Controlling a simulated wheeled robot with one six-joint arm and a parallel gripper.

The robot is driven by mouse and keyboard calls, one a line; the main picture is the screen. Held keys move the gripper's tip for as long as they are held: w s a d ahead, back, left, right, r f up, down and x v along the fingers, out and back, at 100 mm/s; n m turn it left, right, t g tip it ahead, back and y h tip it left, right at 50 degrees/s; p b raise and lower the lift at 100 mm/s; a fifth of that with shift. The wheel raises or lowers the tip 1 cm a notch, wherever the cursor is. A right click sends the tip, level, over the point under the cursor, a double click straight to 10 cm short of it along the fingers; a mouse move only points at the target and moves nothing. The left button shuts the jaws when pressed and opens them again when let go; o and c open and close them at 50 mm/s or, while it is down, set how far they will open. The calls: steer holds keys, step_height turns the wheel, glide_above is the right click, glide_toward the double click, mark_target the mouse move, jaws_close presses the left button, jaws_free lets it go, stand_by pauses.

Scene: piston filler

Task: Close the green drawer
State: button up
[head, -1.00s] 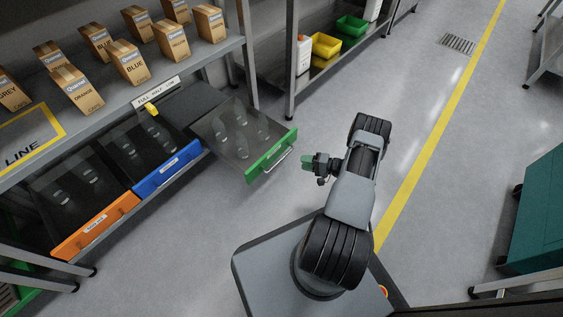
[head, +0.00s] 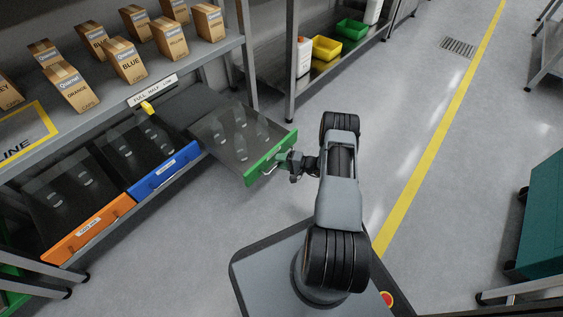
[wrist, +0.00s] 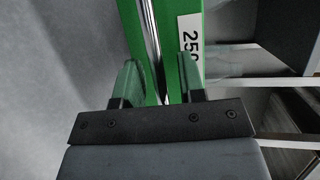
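The green drawer (head: 256,174) is pulled out from under the shelf, with clear bottles inside beneath a see-through cover. Its chrome handle (head: 267,171) runs along the green front. My gripper (head: 284,162) is at the right part of that front, at the handle. In the wrist view, my gripper (wrist: 158,78) has its two green fingers apart, one on each side of the handle bar (wrist: 151,40). The bar shows gaps to both fingers. The green front (wrist: 183,20) with a white label fills the top middle there.
The blue drawer (head: 165,171) and orange drawer (head: 88,229) sit left of the green one. Boxes stand on the shelf above. A metal shelf leg (head: 246,55) rises behind the green drawer. The floor (head: 345,95) to the right is clear.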

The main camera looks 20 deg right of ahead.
jaws_close()
stand_by(0.5)
